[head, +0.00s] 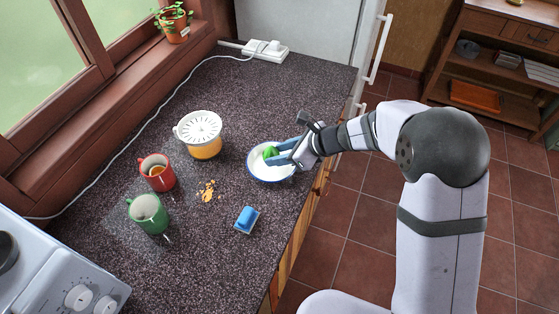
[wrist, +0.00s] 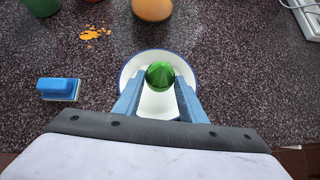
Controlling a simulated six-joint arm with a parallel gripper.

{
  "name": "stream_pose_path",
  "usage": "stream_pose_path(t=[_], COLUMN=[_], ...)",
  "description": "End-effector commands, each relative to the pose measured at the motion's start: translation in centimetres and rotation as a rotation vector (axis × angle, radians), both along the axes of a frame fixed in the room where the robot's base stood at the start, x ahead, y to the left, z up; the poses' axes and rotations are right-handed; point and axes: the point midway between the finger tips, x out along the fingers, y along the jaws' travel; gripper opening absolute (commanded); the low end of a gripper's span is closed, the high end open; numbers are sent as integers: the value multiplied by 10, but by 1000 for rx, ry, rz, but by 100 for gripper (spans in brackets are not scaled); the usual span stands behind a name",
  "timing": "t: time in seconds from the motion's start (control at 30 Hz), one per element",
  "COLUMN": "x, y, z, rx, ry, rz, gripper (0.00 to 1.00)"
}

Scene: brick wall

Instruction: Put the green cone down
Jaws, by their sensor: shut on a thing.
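The green cone (wrist: 159,75) is between the two blue fingers of my gripper (wrist: 160,88) in the wrist view. My gripper is shut on it. In the head view the green cone (head: 270,152) shows partly behind the fingers of my gripper (head: 276,151). The cone is over a white bowl with a blue rim (head: 258,175), which also shows in the wrist view (wrist: 127,72). I cannot tell whether the cone touches the bowl's bottom.
A blue sponge (head: 246,219) lies in front of the bowl, near the counter edge. Orange crumbs (head: 208,190), a red mug (head: 157,172), a green mug (head: 148,214) and a juicer (head: 203,136) stand or lie to the left. The counter behind the bowl is clear.

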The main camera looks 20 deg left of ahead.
Motion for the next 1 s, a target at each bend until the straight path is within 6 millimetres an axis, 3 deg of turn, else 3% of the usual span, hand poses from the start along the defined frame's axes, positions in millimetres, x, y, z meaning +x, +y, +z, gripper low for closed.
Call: stream_pose_path(t=[0.4, 0.87, 0.9, 0.97, 1.0], x=[0, 0, 0, 0, 0], y=[0, 0, 0, 0, 0], z=[-34, -41, -40, -40, -40], rx=[-1, 0, 0, 0, -1], ry=[4, 0, 0, 0, 0], rz=[-2, -1, -1, -1, -1], gripper=[13, 13, 45, 56, 56])
